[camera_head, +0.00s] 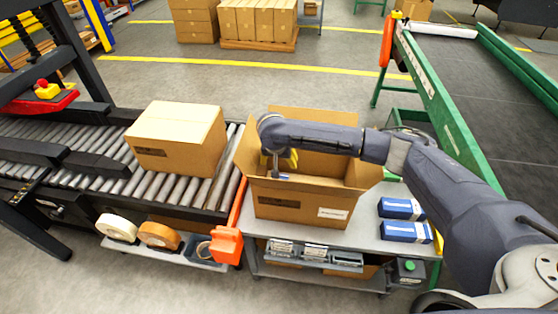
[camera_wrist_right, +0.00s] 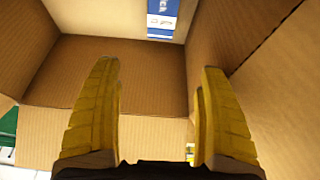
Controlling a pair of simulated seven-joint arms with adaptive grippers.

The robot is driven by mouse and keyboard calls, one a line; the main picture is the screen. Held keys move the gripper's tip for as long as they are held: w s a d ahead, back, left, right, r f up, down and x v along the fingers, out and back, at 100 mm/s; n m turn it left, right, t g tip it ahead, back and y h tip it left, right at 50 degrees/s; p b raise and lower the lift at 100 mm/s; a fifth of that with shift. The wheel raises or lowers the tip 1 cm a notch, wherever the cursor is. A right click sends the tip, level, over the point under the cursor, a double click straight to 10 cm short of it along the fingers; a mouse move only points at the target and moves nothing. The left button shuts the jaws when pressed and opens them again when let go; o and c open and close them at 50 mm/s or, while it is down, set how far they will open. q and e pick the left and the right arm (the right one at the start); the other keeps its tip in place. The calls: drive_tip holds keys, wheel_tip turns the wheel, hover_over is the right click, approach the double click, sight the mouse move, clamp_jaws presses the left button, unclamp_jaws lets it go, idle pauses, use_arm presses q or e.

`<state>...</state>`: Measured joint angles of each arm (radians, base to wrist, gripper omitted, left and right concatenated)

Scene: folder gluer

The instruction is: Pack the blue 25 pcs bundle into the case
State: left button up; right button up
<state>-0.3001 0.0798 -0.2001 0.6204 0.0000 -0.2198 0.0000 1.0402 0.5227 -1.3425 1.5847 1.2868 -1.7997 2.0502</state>
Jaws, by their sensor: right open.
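The open cardboard case (camera_head: 275,203) stands on the packing table with its flaps up. My right gripper (camera_head: 280,162) is at the case's opening; its yellow fingers are apart with nothing between them. In the right wrist view the open fingers (camera_wrist_right: 158,85) point into the case. A blue bundle with a white label (camera_wrist_right: 163,18) shows at the top edge there, seemingly on the case's pale floor; its print is cut off. Two blue bundles, a rear one (camera_head: 402,208) and a front one (camera_head: 406,231), lie on the table right of the case. My left gripper is out of view.
A closed carton (camera_head: 178,135) sits on the roller conveyor (camera_head: 90,160) at left. A green-framed belt (camera_head: 475,85) runs at right. A shelf with small items (camera_head: 315,255) hangs below the table top.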

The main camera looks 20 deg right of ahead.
drive_tip(key=v, duration=1.2)
idle(0.4)
